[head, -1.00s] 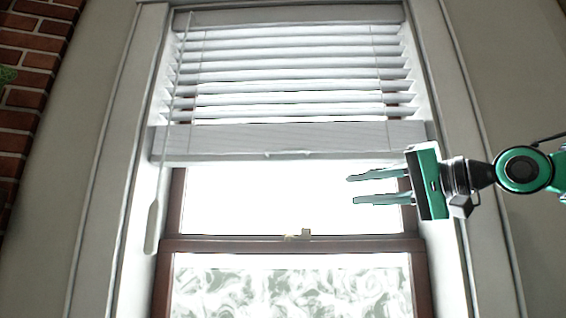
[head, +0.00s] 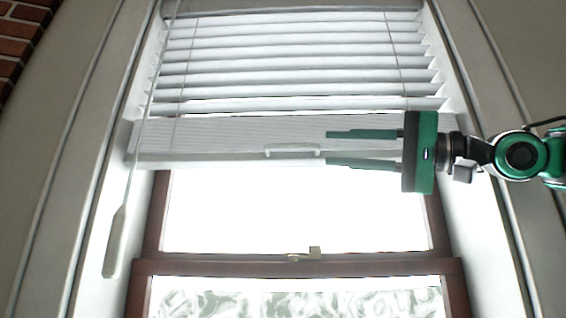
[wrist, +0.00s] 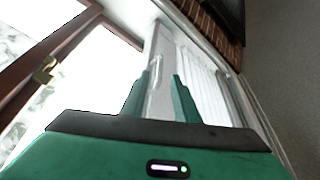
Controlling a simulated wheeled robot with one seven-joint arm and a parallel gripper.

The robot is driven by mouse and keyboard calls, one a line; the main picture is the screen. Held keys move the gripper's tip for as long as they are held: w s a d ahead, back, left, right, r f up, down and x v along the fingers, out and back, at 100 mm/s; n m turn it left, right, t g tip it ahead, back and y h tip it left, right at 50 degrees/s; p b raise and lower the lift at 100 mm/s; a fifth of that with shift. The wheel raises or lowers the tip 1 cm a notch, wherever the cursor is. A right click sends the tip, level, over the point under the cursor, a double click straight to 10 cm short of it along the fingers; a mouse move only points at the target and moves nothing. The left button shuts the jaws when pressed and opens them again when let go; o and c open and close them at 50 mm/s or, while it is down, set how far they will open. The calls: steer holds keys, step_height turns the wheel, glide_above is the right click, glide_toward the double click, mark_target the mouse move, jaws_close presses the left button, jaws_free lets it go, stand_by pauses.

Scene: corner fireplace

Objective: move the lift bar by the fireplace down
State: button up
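The white lift bar (head: 220,138) is the wide bottom rail of the window blind. It sits partway up the window, with a small white handle (head: 293,151) on its front near the lower edge. My gripper (head: 328,147) is open and comes from the right, its fingers level with the handle, one above and one below. In the head view the fingertips end near the handle's right end. In the wrist view the bar (wrist: 165,65) shows ahead between my gripper's fingers (wrist: 160,80). I cannot tell whether the fingers touch it.
Slats (head: 290,65) hang above the bar. A tilt wand (head: 116,240) hangs at the left. Below is the bright window with a brown sash rail (head: 300,267) and a latch (head: 313,253). Brick (head: 20,35) stands at the upper left.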

mark_target(296, 148)
steer(key=x, duration=1.1)
steer(key=shift+w+f, duration=0.1)
steer(key=shift+d, duration=0.1)
steer(key=shift+c, duration=0.3)
jaws_close()
